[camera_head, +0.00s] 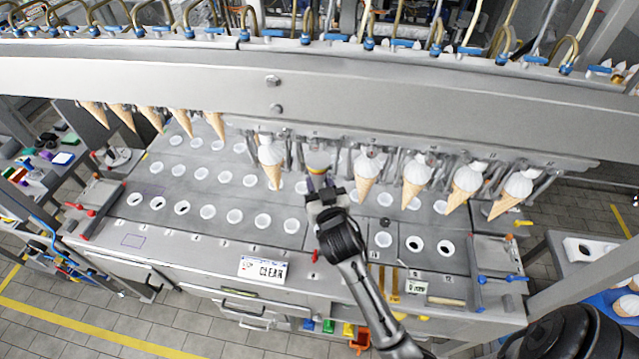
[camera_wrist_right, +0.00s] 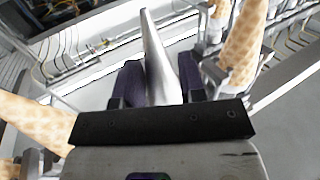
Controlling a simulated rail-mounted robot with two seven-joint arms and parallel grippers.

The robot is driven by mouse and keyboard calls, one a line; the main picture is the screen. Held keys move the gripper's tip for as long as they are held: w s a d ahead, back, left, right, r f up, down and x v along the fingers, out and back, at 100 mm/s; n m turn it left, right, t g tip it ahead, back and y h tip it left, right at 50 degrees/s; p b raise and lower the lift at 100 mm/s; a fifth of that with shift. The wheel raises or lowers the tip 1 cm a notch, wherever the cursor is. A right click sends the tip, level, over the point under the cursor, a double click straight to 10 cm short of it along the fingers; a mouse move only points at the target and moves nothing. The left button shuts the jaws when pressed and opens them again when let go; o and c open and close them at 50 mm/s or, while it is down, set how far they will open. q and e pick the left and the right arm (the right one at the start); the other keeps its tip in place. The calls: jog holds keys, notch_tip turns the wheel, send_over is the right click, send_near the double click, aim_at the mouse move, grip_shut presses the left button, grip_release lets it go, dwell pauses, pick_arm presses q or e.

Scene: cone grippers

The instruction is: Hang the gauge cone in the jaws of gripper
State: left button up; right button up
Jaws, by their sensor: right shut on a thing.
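The gauge cone (camera_wrist_right: 158,60) is a smooth grey metal cone in the right wrist view, pointing away from the wrist. My right gripper (camera_head: 322,190) is shut on it, with a dark purple pad on each side. In the head view the gauge cone (camera_head: 318,160) shows as a pale top with a yellowish band, upright in the gap in the row of hanging cones, just under the beam. Whether the jaws of the hanging gripper there touch it is hidden. My left gripper is not in view.
Wafer cones with white tops hang close on both sides, such as one on the left (camera_head: 271,160) and one on the right (camera_head: 366,170). A wide grey beam (camera_head: 250,90) runs above. Below lies a bench plate (camera_head: 130,212) with rows of holes and a "CLEAR" sign (camera_head: 264,269).

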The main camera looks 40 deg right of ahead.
jog(key=shift+f, duration=0.35)
dwell(0.3)
jog(key=o, duration=1.2)
